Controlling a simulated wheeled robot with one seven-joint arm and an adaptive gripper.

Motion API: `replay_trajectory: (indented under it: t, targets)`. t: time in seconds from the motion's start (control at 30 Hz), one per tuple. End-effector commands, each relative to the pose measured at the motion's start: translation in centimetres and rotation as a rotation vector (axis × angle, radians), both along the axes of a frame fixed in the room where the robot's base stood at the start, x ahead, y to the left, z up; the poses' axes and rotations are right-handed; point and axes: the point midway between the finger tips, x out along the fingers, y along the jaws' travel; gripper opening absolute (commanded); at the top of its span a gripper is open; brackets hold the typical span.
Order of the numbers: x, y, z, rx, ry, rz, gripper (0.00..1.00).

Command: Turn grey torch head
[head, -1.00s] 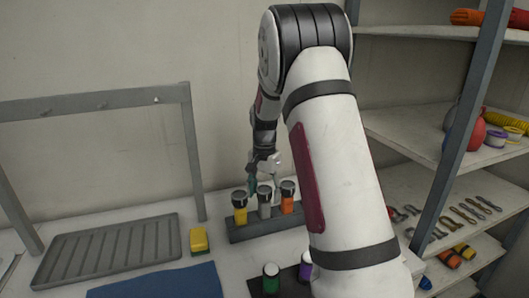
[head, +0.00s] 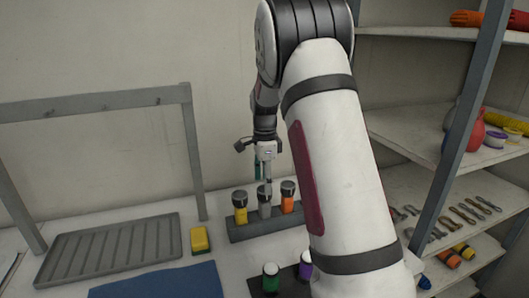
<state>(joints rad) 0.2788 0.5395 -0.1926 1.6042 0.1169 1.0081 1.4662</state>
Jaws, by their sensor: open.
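The grey torch (head: 265,208) stands upright in the middle of a dark rack (head: 240,232), between a yellow torch (head: 240,213) and an orange torch (head: 287,203). Its dark head is at the top. My gripper (head: 266,178) is just above the grey torch and points down. It is open. The fingers are small in the view, and I cannot tell whether they touch the torch head.
A yellow sponge (head: 200,240), a ribbed grey tray (head: 110,248) and a blue cloth (head: 160,283) lie to the left. Green (head: 271,276) and purple (head: 306,266) torches stand in front. Grey shelving (head: 470,110) stands at right.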

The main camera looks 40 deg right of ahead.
Motion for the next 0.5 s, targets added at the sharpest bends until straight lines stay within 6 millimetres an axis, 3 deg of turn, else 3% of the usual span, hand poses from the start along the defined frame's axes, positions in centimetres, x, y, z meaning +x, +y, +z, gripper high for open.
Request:
replay_trajectory:
  t: [0.3, 0.5]
  targets:
    - [0.1, 0.0, 5.7, -0.001, -0.002, 0.002, 0.6]
    - [0.0, 0.0, 8.3, -0.001, -0.002, 0.002, 0.6]
